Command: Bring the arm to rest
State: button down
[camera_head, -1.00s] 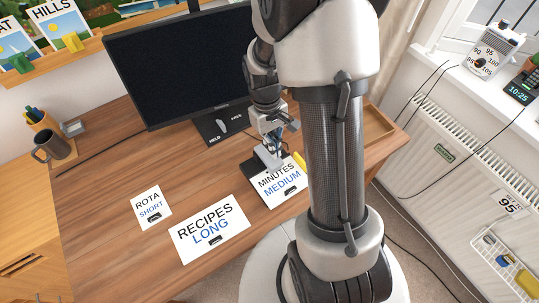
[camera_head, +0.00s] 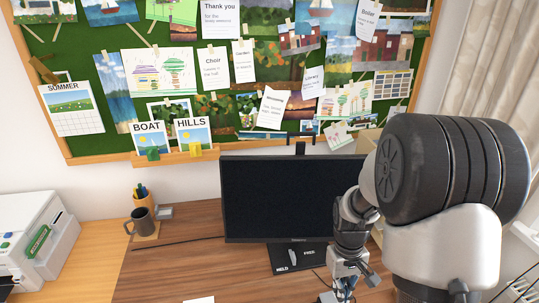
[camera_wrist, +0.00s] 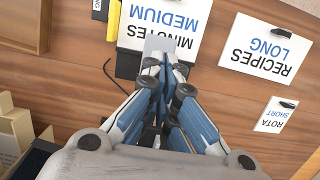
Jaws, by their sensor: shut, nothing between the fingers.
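My gripper (camera_wrist: 158,48) is shut and empty in the wrist view. Its tips are in front of the lower edge of the white "MINUTES MEDIUM" card (camera_wrist: 172,18) on the wooden desk (camera_wrist: 205,88). I cannot tell the height of the tips above the desk. In the head view, my arm hangs down at the right, in front of the monitor's right side. The gripper's upper part shows at the bottom edge, and its fingertips are cut off there.
The "RECIPES LONG" card (camera_wrist: 265,48) and "ROTA SHORT" card (camera_wrist: 275,115) lie to the right. A wooden tray (camera_wrist: 42,30) is at the left. The monitor (camera_head: 285,195) stands behind the arm, below a crowded pinboard (camera_head: 75,30). A mug (camera_head: 142,220) stands left on the desk.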

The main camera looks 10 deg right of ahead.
jog(key=s+a+r+t, duration=0.2)
jog(key=s+a+r, duration=0.15)
jog(key=r, duration=0.55)
jog(key=s+a+r+t, duration=0.2)
jog(key=s+a+r, duration=0.15)
jog(key=r, duration=0.55)
jog(key=s+a+r+t, duration=0.2)
jog(key=s+a+r, duration=0.1)
jog(key=s, duration=0.4)
jog(key=shift+a+r, duration=0.3)
jog(key=shift+r, duration=0.35)
